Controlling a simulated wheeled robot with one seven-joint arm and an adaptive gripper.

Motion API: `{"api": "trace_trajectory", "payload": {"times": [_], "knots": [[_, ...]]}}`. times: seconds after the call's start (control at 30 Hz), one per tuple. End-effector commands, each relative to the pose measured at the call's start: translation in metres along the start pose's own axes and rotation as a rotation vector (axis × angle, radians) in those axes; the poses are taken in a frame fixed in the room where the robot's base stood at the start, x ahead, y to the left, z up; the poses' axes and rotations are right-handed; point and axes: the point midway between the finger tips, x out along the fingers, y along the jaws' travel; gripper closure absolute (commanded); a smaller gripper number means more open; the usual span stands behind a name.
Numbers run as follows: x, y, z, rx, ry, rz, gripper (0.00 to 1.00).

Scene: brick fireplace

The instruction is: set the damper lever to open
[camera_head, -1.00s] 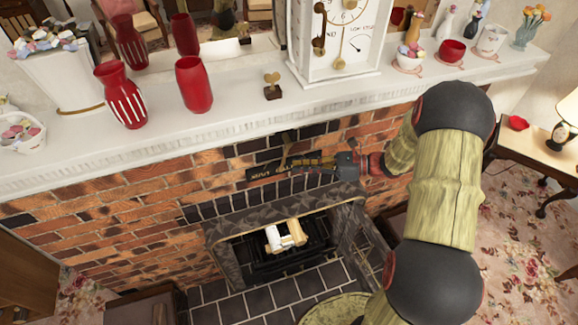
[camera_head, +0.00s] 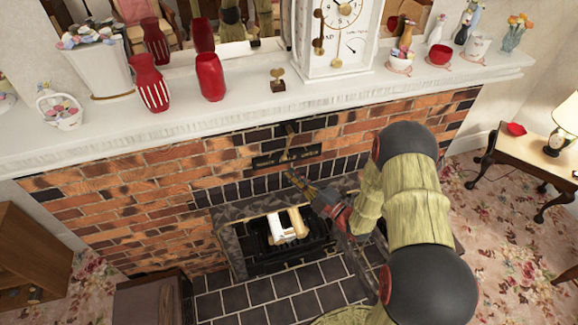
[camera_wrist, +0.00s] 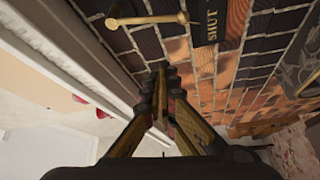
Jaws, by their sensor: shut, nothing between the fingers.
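The damper lever (camera_head: 290,134) is a thin brass-coloured rod on the brick above the fireplace opening. Below it is a dark label plate (camera_head: 287,158) with SHUT at its left end. In the wrist view the lever (camera_wrist: 150,20) shows as a rod with a round end, beside the plate's word SHUT (camera_wrist: 212,24). I cannot tell exactly which mark it points to. My gripper (camera_head: 292,176) is just below the plate, apart from the lever. Its fingers (camera_wrist: 161,70) are shut and empty.
The white mantel (camera_head: 255,108) juts out above, carrying red vases (camera_head: 210,77), a clock (camera_head: 340,35) and other ornaments. The fireplace opening with pale logs (camera_head: 287,226) is below. A side table with a lamp (camera_head: 555,140) stands at right.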

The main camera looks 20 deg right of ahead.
Motion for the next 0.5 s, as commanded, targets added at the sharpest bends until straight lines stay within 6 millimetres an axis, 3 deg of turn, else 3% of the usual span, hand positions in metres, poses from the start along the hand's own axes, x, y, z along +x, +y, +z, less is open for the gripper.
{"api": "trace_trajectory", "payload": {"times": [0.5], "knots": [[0.086, -0.001, -0.002, -0.005, 0.005, 0.001, 1.0]]}}
